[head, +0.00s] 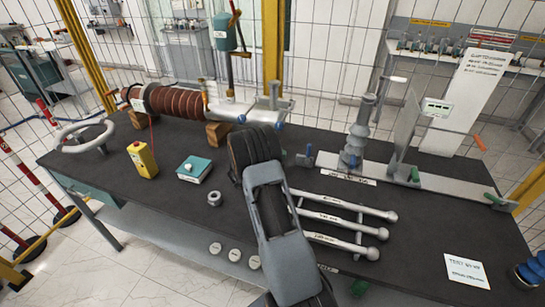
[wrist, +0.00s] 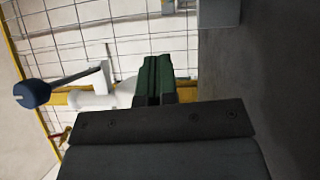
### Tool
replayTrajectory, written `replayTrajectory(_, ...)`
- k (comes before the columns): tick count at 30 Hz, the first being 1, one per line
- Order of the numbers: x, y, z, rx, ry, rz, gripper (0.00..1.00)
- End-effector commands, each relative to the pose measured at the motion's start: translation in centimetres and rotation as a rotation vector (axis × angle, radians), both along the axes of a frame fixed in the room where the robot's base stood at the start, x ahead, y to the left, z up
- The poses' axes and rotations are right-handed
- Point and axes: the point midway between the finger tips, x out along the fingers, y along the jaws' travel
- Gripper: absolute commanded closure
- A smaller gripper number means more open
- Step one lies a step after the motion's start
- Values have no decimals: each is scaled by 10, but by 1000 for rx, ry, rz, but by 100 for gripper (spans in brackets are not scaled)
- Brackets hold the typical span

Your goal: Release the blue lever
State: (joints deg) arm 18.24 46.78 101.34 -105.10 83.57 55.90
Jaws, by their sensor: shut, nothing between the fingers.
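In the wrist view a blue knob (wrist: 31,94) sits at the end of a dark lever arm (wrist: 75,78), which joins a white fitting (wrist: 95,97) on the left. My gripper (wrist: 154,62) has green fingers, closed together and empty. In the picture they are to the right of the lever and overlap the end of the white fitting; I cannot tell if they touch it. In the head view my arm hides the fingers behind the dark wrist. Small blue parts (head: 241,118) show on the white pipe assembly (head: 235,105) just beyond it. I cannot tell which is the lever.
A ribbed brown bushing (head: 180,103) lies on wooden blocks at the back left. A yellow box (head: 142,159), a teal box (head: 195,169) and a metal nut (head: 215,198) are left of my arm. Silver rods (head: 345,220) lie to the right. A wire fence (head: 340,50) stands behind.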

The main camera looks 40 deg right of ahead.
Motion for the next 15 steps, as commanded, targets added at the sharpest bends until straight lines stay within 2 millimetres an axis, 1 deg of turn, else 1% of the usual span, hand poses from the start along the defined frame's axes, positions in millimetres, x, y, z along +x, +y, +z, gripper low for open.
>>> replayTrajectory(1,-1,-11,3,1,0,-4,100)
replayTrajectory(3,-2,-23,3,1,1,-3,100)
replayTrajectory(7,-2,-44,4,1,1,-1,100)
replayTrajectory(9,-10,-49,6,2,4,0,100)
replayTrajectory(15,-24,-61,5,1,3,3,100)
